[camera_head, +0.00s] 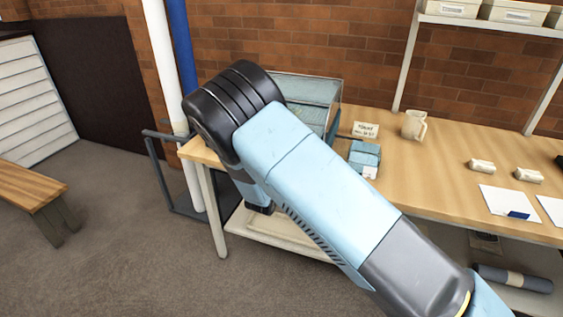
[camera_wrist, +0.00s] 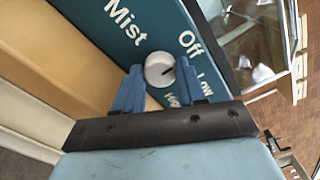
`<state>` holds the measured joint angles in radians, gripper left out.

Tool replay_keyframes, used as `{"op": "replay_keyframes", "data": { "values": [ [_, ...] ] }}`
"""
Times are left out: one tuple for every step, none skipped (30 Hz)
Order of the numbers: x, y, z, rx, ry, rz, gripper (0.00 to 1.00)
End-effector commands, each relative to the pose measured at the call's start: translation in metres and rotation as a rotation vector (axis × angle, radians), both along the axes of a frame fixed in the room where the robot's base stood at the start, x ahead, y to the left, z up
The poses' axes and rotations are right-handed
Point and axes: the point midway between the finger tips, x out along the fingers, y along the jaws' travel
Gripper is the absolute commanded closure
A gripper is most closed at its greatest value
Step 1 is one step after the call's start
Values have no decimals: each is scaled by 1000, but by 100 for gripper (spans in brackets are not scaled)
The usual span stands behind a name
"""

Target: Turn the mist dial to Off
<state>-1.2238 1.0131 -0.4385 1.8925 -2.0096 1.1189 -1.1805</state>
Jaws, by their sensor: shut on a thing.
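The mist dial (camera_wrist: 158,69) is a small round pale knob on a teal panel (camera_wrist: 120,40) marked "Mist". The words Off, Low and a partly covered High sit around its right and lower side. A short dark mark on the dial points right in the wrist view, roughly between Off and Low. My gripper (camera_wrist: 159,80) has its two blue fingers on either side of the dial and is shut on it. In the head view my arm hides the gripper and the dial.
A clear-walled case (camera_head: 325,90) stands at the left end of the wooden bench (camera_head: 440,170). White and blue pipes stand left of the bench.

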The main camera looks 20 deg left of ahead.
Motion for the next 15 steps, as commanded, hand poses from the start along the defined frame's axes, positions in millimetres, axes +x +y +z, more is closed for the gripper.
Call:
{"op": "replay_keyframes", "data": {
  "values": [
    [0,4,2,2,-3,6,91],
    [0,4,2,2,-4,7,91],
    [0,4,2,2,-3,8,91],
    [0,4,2,2,-3,8,91],
    [0,5,2,2,-3,8,91],
    [0,5,2,2,-3,8,91],
    [-1,5,2,2,-2,8,91],
    [-1,5,2,2,-2,8,91],
    [-1,5,2,2,-2,8,91],
    [-1,5,2,2,-2,9,91],
    [-1,5,1,2,-2,9,58],
    [-1,5,1,2,-2,8,54],
    [-1,5,1,2,-2,8,52],
    [-1,5,1,1,-1,7,49],
    [-1,4,1,1,-1,6,49]
  ]
}}
